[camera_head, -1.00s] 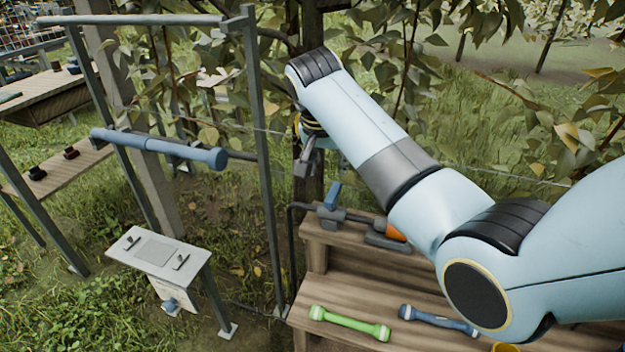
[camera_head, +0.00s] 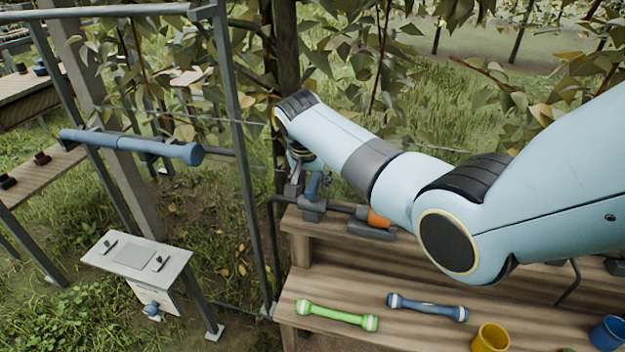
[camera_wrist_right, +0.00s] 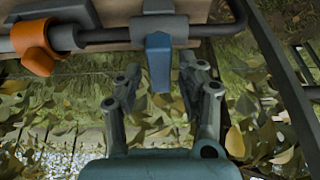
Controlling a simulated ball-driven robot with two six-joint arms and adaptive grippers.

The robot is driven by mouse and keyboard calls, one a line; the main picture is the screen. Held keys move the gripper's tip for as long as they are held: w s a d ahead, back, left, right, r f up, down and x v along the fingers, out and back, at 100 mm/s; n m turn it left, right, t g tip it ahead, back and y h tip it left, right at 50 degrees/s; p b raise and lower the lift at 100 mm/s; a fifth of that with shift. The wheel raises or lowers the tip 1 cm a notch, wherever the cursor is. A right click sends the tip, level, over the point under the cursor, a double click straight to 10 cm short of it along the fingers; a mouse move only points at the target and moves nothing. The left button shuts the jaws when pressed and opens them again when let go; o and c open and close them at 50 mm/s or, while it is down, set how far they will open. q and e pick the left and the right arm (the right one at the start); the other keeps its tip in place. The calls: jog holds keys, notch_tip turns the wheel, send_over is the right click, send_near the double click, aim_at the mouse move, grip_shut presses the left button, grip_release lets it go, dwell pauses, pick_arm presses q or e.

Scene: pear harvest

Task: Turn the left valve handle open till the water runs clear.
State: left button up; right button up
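The left valve's blue handle (camera_head: 313,185) stands on a grey valve body (camera_head: 312,206) at the back left of the wooden bench. In the right wrist view the blue handle (camera_wrist_right: 158,62) points toward my gripper from the grey pipe. My right gripper (camera_head: 294,187) is beside the handle in the head view, partly hidden by my wrist. In the wrist view its two fingers (camera_wrist_right: 160,78) are apart, one on each side of the handle, with gaps visible. An orange handle (camera_head: 378,218) is on the pipe to the right. My left gripper is not in view. I see no clear water flow.
A green bar (camera_head: 337,315), a blue bar (camera_head: 428,307), a yellow cup (camera_head: 490,338) and a blue cup (camera_head: 608,333) are on the lower bench step (camera_head: 400,338). A metal post (camera_head: 243,165) stands close left of the valve. A small panel stand (camera_head: 137,255) is further left.

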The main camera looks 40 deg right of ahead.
grip_shut()
